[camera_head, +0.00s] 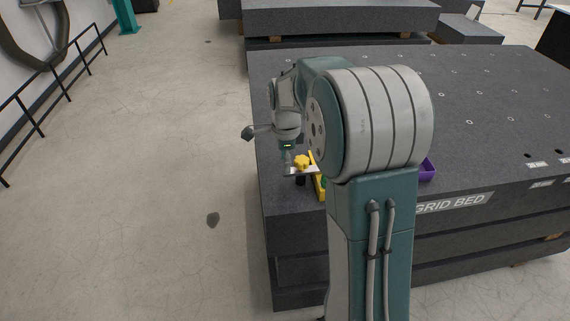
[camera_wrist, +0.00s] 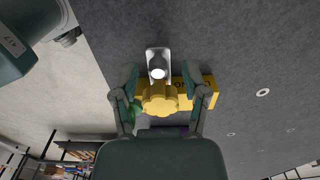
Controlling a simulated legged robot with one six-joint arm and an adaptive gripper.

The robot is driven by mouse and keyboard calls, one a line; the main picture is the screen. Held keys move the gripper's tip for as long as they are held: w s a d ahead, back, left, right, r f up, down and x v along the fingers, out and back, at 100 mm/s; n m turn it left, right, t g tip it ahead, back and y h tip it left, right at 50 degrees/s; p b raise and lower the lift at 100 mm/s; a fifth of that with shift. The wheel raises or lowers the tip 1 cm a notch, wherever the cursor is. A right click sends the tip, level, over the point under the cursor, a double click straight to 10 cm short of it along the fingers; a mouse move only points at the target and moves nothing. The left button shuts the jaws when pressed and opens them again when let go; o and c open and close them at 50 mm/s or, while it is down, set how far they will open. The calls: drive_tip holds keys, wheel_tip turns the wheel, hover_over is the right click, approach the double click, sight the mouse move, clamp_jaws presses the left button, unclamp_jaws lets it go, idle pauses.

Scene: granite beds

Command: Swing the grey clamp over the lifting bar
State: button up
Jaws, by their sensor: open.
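The grey clamp (camera_wrist: 157,53) is a pale metal strap with a round bright end, seen in the wrist view in front of a yellow lobed knob (camera_wrist: 158,98). In the head view the knob (camera_head: 302,161) sits above the pale strap (camera_head: 303,171), near the bed's left edge. A yellow block or bar (camera_wrist: 209,92) shows behind the knob; I cannot tell whether it is the lifting bar. My gripper (camera_wrist: 160,72) is open, one finger on each side of the knob and strap; contact is unclear. In the head view my arm hides part of the fixture.
A purple tray (camera_head: 428,170) shows partly behind my arm. Other granite slabs (camera_head: 340,20) stand behind. The floor (camera_head: 150,160) at left is open, with a black railing (camera_head: 55,75) along the wall.

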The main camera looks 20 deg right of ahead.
wheel_tip(320, 180, up, 10)
drive_tip(key=shift+r, duration=0.15)
drive_tip(key=shift+w+a, duration=0.1)
idle(0.4)
